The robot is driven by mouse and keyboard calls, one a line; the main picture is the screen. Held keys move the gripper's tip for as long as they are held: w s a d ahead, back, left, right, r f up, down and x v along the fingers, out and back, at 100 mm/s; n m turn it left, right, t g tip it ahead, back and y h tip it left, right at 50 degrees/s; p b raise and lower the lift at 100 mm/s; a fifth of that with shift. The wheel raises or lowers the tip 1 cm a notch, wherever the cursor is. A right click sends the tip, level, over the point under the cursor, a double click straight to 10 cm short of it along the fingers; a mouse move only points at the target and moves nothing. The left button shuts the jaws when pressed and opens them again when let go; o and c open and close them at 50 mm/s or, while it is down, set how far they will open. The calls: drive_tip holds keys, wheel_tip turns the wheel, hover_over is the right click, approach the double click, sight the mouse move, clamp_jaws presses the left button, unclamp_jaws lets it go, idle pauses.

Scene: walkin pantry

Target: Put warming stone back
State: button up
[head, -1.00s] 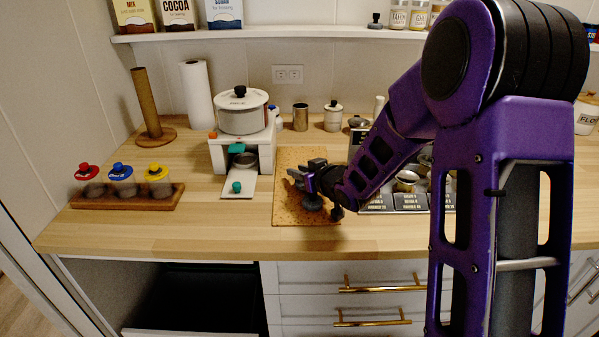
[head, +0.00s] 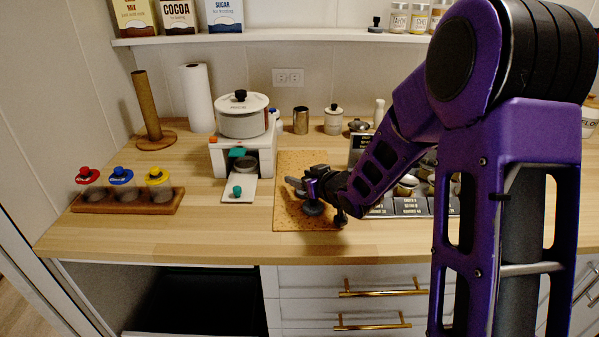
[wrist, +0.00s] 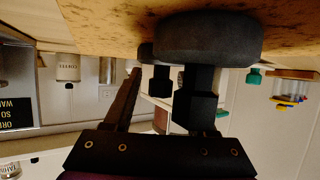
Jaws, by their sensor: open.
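A dark grey round stone (head: 313,208), which looks like the warming stone, sits low at my gripper over the speckled cork board (head: 290,218). In the wrist view the stone (wrist: 210,38) is large and close, against the board, which shows at the top of that picture. My gripper (head: 303,186) is open. Its fingers also show in the wrist view (wrist: 160,95), reaching toward the stone. A smaller dark round shape (wrist: 147,53) shows beside the stone. I cannot tell whether a finger touches the stone. My gripper hides part of it in the head view.
A white stand (head: 262,160) with a white pot (head: 242,118) is left of the board. Dark labelled panels and small metal pots stand to the right. A wooden rack (head: 125,202) with colour-lidded jars is at left. The counter front (head: 220,240) is clear.

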drive_tip(key=v, duration=0.3)
drive_tip(key=p+v, duration=0.1)
drive_tip(key=v, duration=0.7)
drive_tip(key=shift+d+r+p, duration=0.1)
drive_tip(key=shift+r+p, duration=0.25)
drive_tip(key=shift+w, duration=0.1)
